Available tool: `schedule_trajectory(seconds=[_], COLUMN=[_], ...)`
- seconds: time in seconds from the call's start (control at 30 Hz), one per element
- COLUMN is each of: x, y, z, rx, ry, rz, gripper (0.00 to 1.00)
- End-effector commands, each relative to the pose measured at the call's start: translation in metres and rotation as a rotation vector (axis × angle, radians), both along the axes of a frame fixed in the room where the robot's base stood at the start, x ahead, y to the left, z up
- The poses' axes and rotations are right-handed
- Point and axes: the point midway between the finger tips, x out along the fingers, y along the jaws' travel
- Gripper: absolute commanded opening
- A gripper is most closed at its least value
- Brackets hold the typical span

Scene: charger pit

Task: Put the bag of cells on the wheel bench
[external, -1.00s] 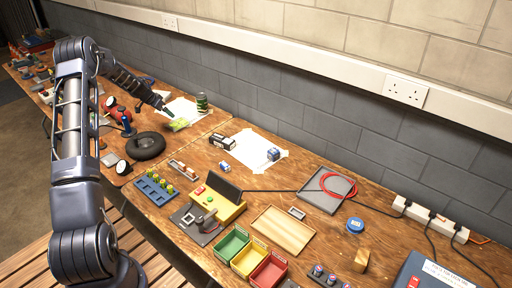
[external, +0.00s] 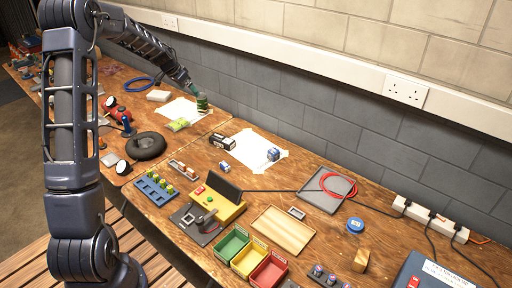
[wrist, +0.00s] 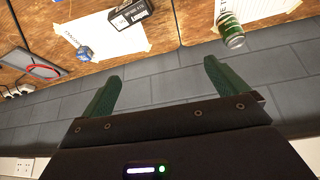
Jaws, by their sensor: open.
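A small light-green packet, which looks like the bag of cells (external: 178,125), lies on a white sheet (external: 190,109) near the black tyre. That sheet is on the left-hand bench, which I take to be the wheel bench (external: 175,148). My gripper (external: 195,88) is raised behind the packet, close to the back wall, near a dark green can (external: 202,102). In the wrist view my gripper (wrist: 160,82) has its green fingers spread with nothing between them. The packet does not show in the wrist view.
The tyre (external: 146,146) lies at the front of the left bench. The right bench holds a black box (external: 222,140), a blue cube (external: 273,154), coloured bins (external: 250,257) and a wooden tray (external: 283,231). The can (wrist: 231,30) also shows in the wrist view.

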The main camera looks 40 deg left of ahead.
Motion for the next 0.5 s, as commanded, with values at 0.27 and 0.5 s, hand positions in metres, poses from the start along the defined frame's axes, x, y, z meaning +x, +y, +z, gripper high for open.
schedule_trajectory(seconds=[0.27,0.5], x=[-0.028,-0.072], y=[-0.111,-0.196], z=[0.077,0.127], rx=[0.008,0.014], ry=[0.034,0.062], rz=[-0.022,-0.023], gripper=[0.98,0.98])
